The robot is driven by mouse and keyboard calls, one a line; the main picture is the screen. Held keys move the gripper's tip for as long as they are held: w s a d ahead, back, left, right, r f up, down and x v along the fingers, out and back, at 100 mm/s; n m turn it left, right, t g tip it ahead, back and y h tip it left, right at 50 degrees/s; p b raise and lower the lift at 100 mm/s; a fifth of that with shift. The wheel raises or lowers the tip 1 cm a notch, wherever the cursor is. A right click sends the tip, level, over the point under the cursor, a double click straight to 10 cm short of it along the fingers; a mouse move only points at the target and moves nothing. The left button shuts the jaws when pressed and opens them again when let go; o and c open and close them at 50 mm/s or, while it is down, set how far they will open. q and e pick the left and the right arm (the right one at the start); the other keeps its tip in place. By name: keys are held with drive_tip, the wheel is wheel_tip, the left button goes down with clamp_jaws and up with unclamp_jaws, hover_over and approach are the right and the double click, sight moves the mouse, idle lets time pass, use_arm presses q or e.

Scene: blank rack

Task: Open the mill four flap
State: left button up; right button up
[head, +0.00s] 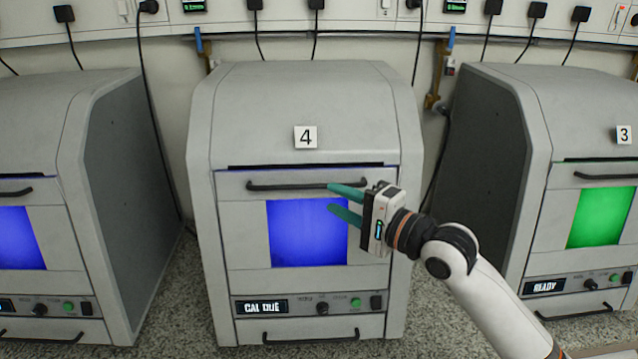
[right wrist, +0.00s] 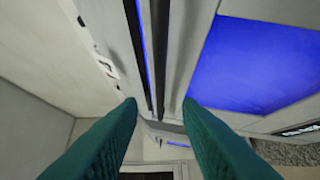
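Mill four (head: 305,110) is the grey cabinet in the middle, marked 4. Its flap (head: 235,225) has a blue window (head: 300,235) and a black bar handle (head: 285,186) along the top; it looks shut in the head view. My right gripper (head: 331,197) is open at the handle's right part, its green fingers pointing left. The upper finger overlaps the handle in the picture. In the right wrist view, the dark handle bar (right wrist: 161,60) runs toward the gap between the fingertips (right wrist: 159,102); contact cannot be told. A thin blue line shows beside it. My left gripper is not in view.
Mill 3 (head: 580,110) stands at the right with a green window, and another grey mill (head: 60,120) at the left with a blue one. Gaps separate them from mill four. Its display (head: 262,307) reads CAL DUE, above a lower handle (head: 322,340). Cables hang behind.

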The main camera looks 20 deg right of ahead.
sight(313, 188)
drive_tip(key=p+x, duration=0.1)
drive_tip(key=x, duration=0.4)
drive_tip(key=shift+w, duration=0.1)
clamp_jaws()
